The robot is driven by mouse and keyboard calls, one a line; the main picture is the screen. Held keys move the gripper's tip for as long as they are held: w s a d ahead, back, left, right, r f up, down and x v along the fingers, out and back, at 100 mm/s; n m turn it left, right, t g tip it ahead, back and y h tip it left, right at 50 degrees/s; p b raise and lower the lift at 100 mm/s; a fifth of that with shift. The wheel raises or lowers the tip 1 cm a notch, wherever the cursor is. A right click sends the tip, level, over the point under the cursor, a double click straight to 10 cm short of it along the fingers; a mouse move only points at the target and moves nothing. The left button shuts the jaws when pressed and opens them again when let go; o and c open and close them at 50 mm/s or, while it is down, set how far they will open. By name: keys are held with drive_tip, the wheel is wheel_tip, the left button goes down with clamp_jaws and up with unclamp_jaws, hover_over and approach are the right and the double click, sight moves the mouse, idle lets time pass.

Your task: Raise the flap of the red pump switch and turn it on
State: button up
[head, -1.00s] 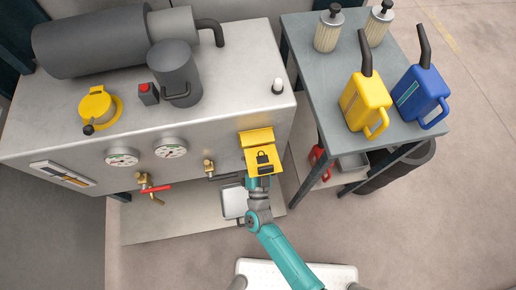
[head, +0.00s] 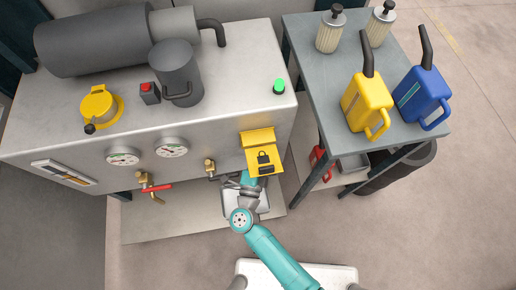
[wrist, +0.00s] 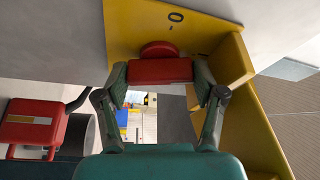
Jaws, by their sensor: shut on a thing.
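The yellow switch box (head: 258,136) is on the front right of the tank. Its flap (head: 262,169), with a padlock sign, is raised and sticks outward, hiding the switch below it in the head view. In the wrist view the red switch handle (wrist: 160,71) sits on a round red hub against the yellow plate (wrist: 128,20), which bears a "0" mark. My gripper (wrist: 160,74) is shut on the handle, one finger at each end. In the head view my gripper is mostly hidden under the flap. The lamp (head: 279,87) on the tank top is lit green.
Gauges (head: 171,147) and a brass valve with a red lever (head: 155,188) are left of the switch. A side table (head: 330,75) at right holds a yellow can (head: 365,100), a blue can (head: 421,97) and filters. The yellow box wall (wrist: 236,62) is close beside my gripper.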

drive_tip(key=shift+m+g, duration=0.3)
drive_tip(key=shift+m, duration=0.1)
drive_tip(key=o, duration=1.1)
drive_tip(key=shift+o, duration=0.2)
